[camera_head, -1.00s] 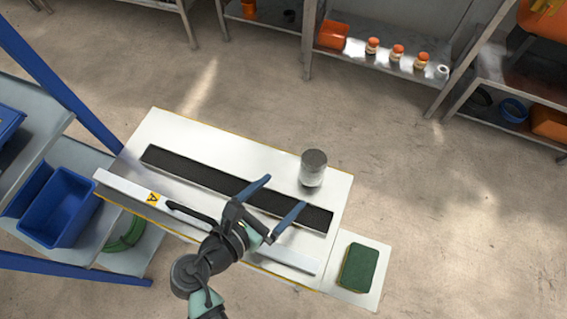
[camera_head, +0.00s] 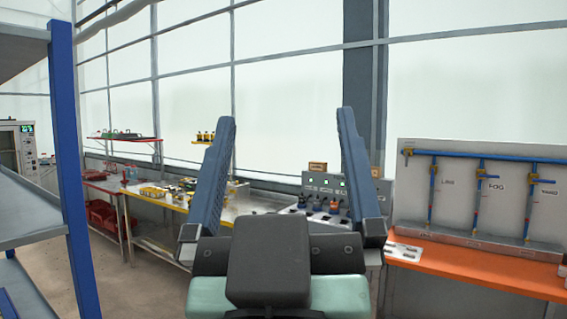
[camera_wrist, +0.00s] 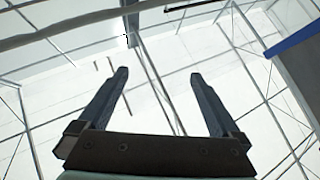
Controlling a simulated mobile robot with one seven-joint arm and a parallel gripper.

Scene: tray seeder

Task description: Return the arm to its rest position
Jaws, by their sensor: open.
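My gripper (camera_head: 288,125) is raised in front of the head camera with its two blue-grey fingers pointing up. The fingers are wide apart, and nothing is between them. In the wrist view my gripper (camera_wrist: 165,88) is also open and empty, against the pale greenhouse roof and its thin frame bars. The tray seeder is not in either view now.
A blue-posted shelf (camera_head: 72,170) stands close on the left. Behind my gripper are a yellow-edged bench (camera_head: 160,203) with small items and a grey control panel (camera_head: 340,190). An orange bench (camera_head: 480,262) with a pipe board (camera_head: 480,195) is at right.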

